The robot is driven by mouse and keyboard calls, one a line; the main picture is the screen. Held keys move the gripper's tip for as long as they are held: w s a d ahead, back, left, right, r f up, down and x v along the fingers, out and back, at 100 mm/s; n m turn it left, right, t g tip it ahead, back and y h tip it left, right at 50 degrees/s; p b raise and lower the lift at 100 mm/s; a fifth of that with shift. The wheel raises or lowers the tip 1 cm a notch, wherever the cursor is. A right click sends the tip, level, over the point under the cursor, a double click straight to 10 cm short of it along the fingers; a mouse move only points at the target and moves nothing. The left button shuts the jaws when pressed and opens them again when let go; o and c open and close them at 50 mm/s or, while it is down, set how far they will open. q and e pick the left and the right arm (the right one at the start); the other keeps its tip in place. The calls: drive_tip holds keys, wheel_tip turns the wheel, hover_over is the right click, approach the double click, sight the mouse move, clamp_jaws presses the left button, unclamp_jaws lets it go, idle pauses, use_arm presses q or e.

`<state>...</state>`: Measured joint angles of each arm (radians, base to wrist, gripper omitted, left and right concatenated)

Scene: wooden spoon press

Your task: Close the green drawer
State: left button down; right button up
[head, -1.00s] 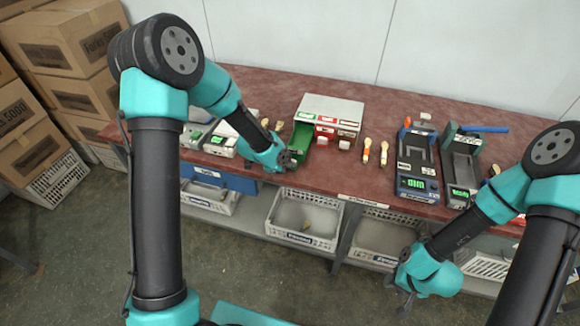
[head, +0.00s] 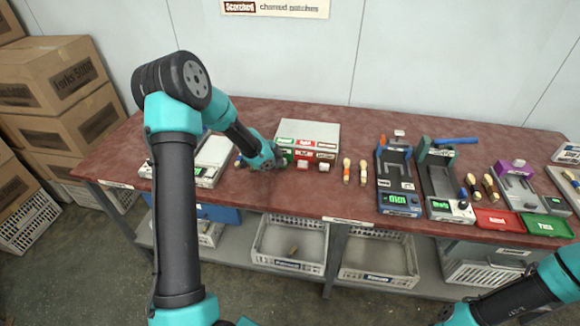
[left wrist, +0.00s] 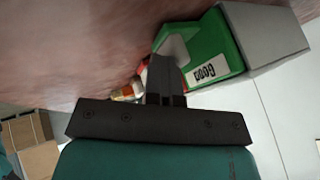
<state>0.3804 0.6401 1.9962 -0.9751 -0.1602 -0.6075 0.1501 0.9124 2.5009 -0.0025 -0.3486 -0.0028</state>
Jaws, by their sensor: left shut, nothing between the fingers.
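The grey drawer cabinet (head: 318,130) stands on the red-brown table with green, red and brown drawer fronts. The green drawer (left wrist: 222,45) shows in the left wrist view with a "Good" label, next to the grey cabinet side (left wrist: 268,38).
Two wooden spoons (head: 355,171) lie right of the cabinet. A blue device (head: 397,180) and a grey-green device (head: 442,185) stand further right, with red (head: 497,219) and green (head: 546,225) trays beyond. White crates (head: 290,244) sit on the lower shelf.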

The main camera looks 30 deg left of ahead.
use_arm(q)
drive_tip(key=shift+w+a, duration=0.15)
drive_tip(key=shift+w, duration=0.05)
drive_tip(key=shift+r, duration=0.1)
drive_tip(key=shift+s, duration=0.1)
drive_tip(key=shift+s+d, duration=0.35)
drive_tip(key=shift+s, duration=0.1)
drive_tip(key=shift+s+d, duration=0.25)
drive_tip(key=shift+s, duration=0.45)
drive_tip(key=shift+s+d, duration=0.2)
drive_tip(key=shift+s, duration=0.5)
drive_tip(key=v, duration=1)
drive_tip(key=shift+s, duration=0.1)
